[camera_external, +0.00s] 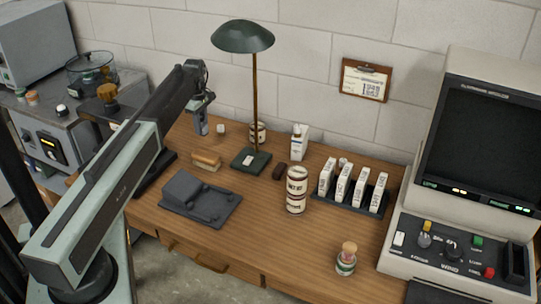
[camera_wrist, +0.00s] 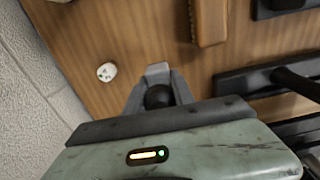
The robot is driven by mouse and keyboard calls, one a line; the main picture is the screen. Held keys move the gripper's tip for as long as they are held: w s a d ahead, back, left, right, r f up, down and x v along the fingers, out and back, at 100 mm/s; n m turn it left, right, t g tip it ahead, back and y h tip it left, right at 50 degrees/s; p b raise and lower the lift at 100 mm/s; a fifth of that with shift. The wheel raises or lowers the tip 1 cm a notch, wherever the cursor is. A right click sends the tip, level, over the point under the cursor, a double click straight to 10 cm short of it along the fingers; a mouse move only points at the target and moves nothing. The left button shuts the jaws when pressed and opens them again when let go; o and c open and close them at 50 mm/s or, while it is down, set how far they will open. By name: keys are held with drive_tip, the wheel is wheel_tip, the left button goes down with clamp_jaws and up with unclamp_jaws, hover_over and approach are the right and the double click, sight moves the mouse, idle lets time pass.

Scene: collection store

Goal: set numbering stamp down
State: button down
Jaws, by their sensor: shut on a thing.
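My gripper (camera_external: 201,119) is at the back left of the wooden desk, near the wall, pointing down. In the wrist view its pale grey fingers (camera_wrist: 158,84) are closed around a dark rounded thing, which I take to be the top of the numbering stamp (camera_wrist: 158,97). The stamp's lower part is hidden by the fingers and wrist. I cannot tell whether it touches the desk.
A small white item (camera_external: 221,129) lies just right of the gripper. A wooden brush (camera_external: 206,161) and a dark grey device (camera_external: 198,199) are in front. A green lamp (camera_external: 251,162) stands to the right. Bare desk (camera_wrist: 150,35) surrounds the fingers.

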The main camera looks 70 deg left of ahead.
wheel_tip(320, 180, up, 4)
drive_tip(key=shift+p, duration=1.2)
drive_tip(key=shift+f, duration=0.1)
